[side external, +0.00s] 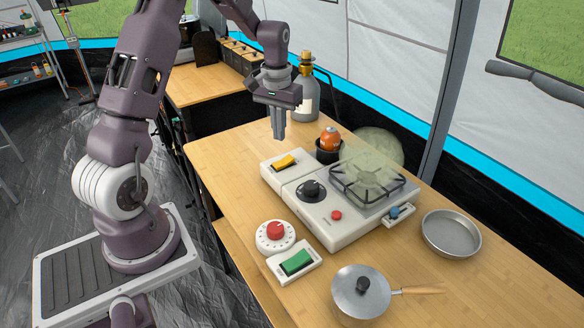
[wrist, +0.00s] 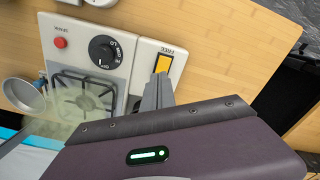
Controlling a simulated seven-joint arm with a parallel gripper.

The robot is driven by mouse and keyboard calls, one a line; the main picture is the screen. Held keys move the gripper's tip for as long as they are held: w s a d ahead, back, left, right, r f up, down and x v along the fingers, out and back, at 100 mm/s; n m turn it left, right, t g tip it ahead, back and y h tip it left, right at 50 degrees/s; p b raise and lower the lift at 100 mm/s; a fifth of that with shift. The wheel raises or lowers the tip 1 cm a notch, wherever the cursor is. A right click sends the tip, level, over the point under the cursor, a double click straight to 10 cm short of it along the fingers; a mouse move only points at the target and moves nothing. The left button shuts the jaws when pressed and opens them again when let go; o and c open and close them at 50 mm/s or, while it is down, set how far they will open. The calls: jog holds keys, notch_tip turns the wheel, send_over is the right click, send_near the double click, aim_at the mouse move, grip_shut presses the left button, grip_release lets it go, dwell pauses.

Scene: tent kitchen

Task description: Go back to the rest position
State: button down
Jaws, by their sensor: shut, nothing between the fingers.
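My gripper (side external: 279,124) is shut and empty. It hangs fingers down in the air near the back left of the white stove unit (side external: 312,232) in the side view. In the wrist view my gripper's fingers (wrist: 158,93) are together, with the stove's yellow switch (wrist: 163,64) just beyond their tips. The yellow switch also shows in the side view (side external: 286,162). I see no contact between the fingers and anything.
The stove has a black knob (side external: 311,190) and burner grate (side external: 368,181). Around it are a gas bottle (side external: 305,95), an orange item (side external: 329,139) in a black cup, a red dial (side external: 275,231), a green switch (side external: 296,262), a lidded pot (side external: 360,292) and an empty pan (side external: 451,234). The table's left part is clear.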

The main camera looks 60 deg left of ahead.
jog(key=s+d+r+m+t, duration=0.1)
jog(key=s+d+r, duration=0.3)
jog(key=d+r, duration=0.3)
jog(key=s+d+r+m+t, duration=0.2)
jog(key=s+d+r, duration=0.2)
jog(key=d+r, duration=0.3)
jog(key=s+d+r+m+t, duration=0.1)
jog(key=s+d, duration=0.2)
jog(key=s, duration=0.4)
jog(key=s+d+r+m+t, duration=0.1)
jog(key=s+d, duration=0.3)
jog(key=s, duration=0.4)
jog(key=shift+d+r+m, duration=0.2)
jog(key=shift+r+m, duration=0.2)
jog(key=shift+r, duration=0.05)
